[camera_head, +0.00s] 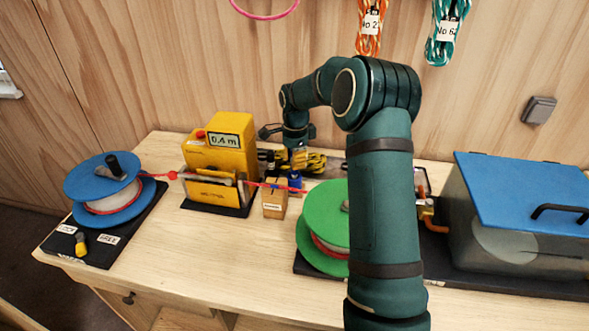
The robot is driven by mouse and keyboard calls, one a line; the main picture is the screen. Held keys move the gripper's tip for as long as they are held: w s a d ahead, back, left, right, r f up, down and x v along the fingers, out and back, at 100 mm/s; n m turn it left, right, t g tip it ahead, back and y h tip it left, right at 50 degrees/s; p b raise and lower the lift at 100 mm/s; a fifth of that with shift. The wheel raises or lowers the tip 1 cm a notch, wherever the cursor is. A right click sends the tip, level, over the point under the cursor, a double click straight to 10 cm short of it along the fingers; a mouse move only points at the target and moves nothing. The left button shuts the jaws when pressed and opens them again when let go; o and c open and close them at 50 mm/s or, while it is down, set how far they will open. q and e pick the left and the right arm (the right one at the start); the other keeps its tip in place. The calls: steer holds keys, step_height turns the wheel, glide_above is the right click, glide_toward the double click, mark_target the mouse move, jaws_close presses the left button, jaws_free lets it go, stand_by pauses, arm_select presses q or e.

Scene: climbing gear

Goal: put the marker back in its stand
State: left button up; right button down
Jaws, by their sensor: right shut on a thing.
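A small wooden block stand (274,202) with a label on its front stands on the bench, right of the yellow measuring machine. My right arm reaches over from the front, and its gripper (297,164) points down just behind and right of the stand. That gripper is shut on what looks like the marker, which is small and mostly hidden by the fingers. A small blue piece (295,181) shows just below the fingers; I cannot tell whether it is part of the marker. My left gripper is not in view.
The yellow machine (222,150) reads 0.4 m. A red line runs from the blue reel (93,172) past it, close by the stand, towards the green reel (320,225). Yellow-black rope (315,163) lies behind. A blue-lidded box (525,190) fills the right.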

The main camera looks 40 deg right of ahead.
steer(key=shift+f, duration=1.35)
steer(key=shift+f, duration=0.1)
steer(key=c, duration=1)
jaws_free()
step_height(320, 180, up, 12)
steer(key=shift+d+r+p, duration=0.1)
steer(key=shift+r+p, duration=0.05)
steer(key=shift+p, duration=0.8)
